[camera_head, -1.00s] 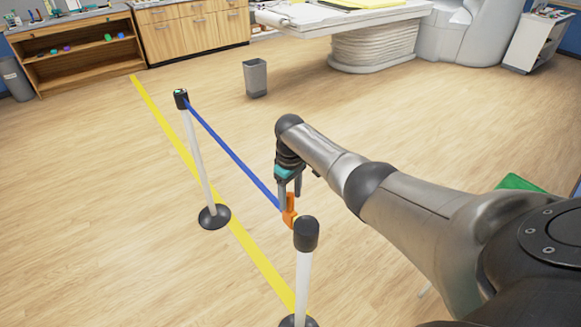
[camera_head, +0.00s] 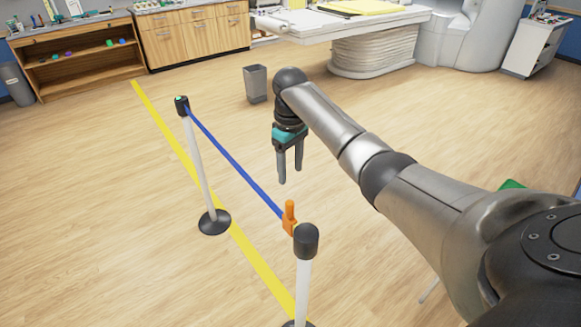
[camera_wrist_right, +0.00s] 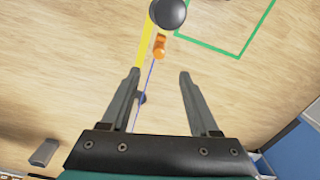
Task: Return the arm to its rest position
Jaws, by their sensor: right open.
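My right arm (camera_head: 400,190) reaches in from the right in the head view. Its gripper (camera_head: 289,180) points down, open and empty, above the floor behind the blue belt (camera_head: 240,167). The belt runs from the far post (camera_head: 197,160) to an orange clip (camera_head: 289,218) beside the near post (camera_head: 305,265). The right wrist view shows the open fingers (camera_wrist_right: 158,85) with nothing between them in their grip. The orange clip (camera_wrist_right: 160,46) and the near post's dark top (camera_wrist_right: 168,14) lie beyond the fingertips there. My left gripper is not in view.
A yellow floor line (camera_head: 168,135) runs under the posts. A grey bin (camera_head: 256,84) stands behind my gripper. A patient table (camera_head: 345,22) and wooden cabinets (camera_head: 195,37) stand at the back. A green outline (camera_wrist_right: 228,52) marks the floor. Open floor lies left of the posts.

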